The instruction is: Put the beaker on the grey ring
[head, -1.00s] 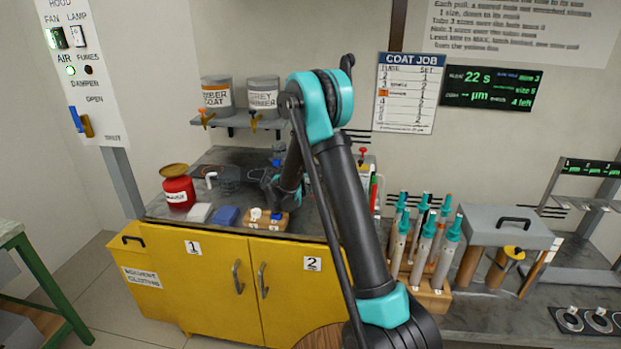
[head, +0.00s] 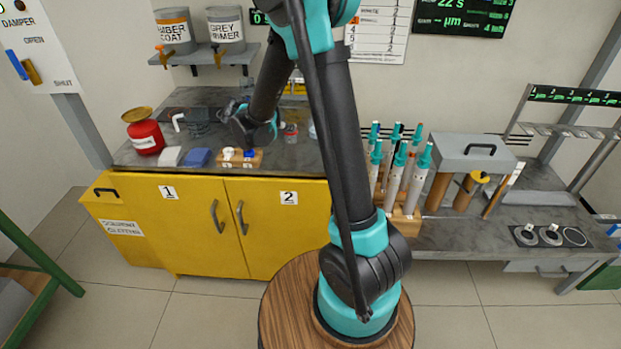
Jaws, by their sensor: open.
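My gripper (head: 240,122) hangs over the dark worktop (head: 215,97) at the back left, behind the small wooden block. Its fingers are dark and small, and I see nothing held in them. A small clear vessel with some red in it (head: 291,134) stands just right of the gripper; it may be the beaker, but it is too small to be sure. I cannot make out a grey ring on the worktop for certain. Ring-shaped pieces (head: 525,236) lie on a dark plate at the far right.
Tanks (head: 174,30) with taps overhang the back. A rack of teal-topped rods (head: 399,165) stands right of my arm.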

